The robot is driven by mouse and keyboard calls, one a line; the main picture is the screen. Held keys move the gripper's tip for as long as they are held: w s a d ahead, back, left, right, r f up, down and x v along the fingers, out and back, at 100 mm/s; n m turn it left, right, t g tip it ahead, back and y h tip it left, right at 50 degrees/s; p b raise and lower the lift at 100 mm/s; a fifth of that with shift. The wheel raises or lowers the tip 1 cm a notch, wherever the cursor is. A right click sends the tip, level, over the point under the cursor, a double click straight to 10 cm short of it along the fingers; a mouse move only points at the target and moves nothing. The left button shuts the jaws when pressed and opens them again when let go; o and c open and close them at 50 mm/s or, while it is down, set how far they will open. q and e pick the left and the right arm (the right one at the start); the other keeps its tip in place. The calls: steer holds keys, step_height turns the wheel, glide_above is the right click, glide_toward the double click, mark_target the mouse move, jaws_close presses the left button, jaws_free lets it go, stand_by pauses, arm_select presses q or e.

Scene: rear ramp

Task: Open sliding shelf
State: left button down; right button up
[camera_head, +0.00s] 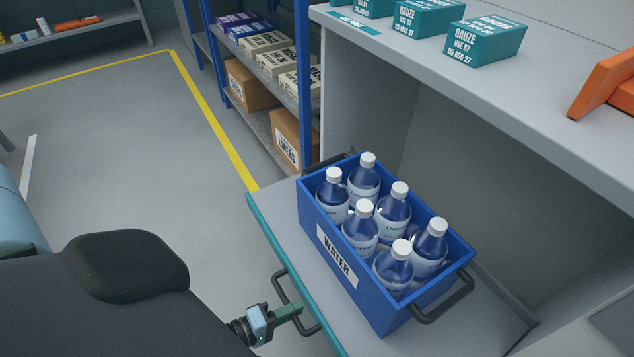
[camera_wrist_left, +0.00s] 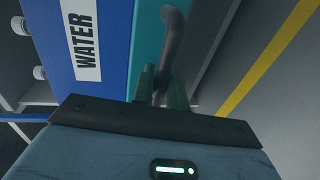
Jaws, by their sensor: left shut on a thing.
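The sliding shelf (camera_head: 276,205) is a grey board with a teal front edge, standing out from the lower opening of a grey cabinet. Its dark bar handle (camera_head: 281,287) is on the teal front. My left gripper (camera_head: 296,310) is shut on this handle. In the left wrist view the green fingers (camera_wrist_left: 161,88) close around the handle (camera_wrist_left: 172,42), beside the teal front (camera_wrist_left: 147,45). A blue crate (camera_head: 318,222) labelled WATER, holding several bottles, stands on the shelf; it also shows in the left wrist view (camera_wrist_left: 58,45). My right gripper is not in view.
Teal gauze boxes (camera_head: 487,40) and an orange object (camera_head: 604,84) sit on the cabinet top (camera_head: 560,105). A blue-framed rack (camera_head: 304,90) with boxes stands behind. Open grey floor (camera_head: 130,150) with a yellow line (camera_head: 213,119) lies in front of the shelf.

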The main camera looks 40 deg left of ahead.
arm_select(q)
steer(key=f+v, duration=0.1)
steer(key=v, duration=0.5)
steer(key=shift+s+p, duration=0.35)
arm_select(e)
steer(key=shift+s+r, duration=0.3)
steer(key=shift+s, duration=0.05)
arm_select(q)
steer(key=shift+a+f, duration=0.15)
steer(key=c, duration=1.5)
jaws_free()
steer(key=p+v, duration=0.1)
steer(key=v, duration=0.6)
steer(key=shift+s, duration=0.4)
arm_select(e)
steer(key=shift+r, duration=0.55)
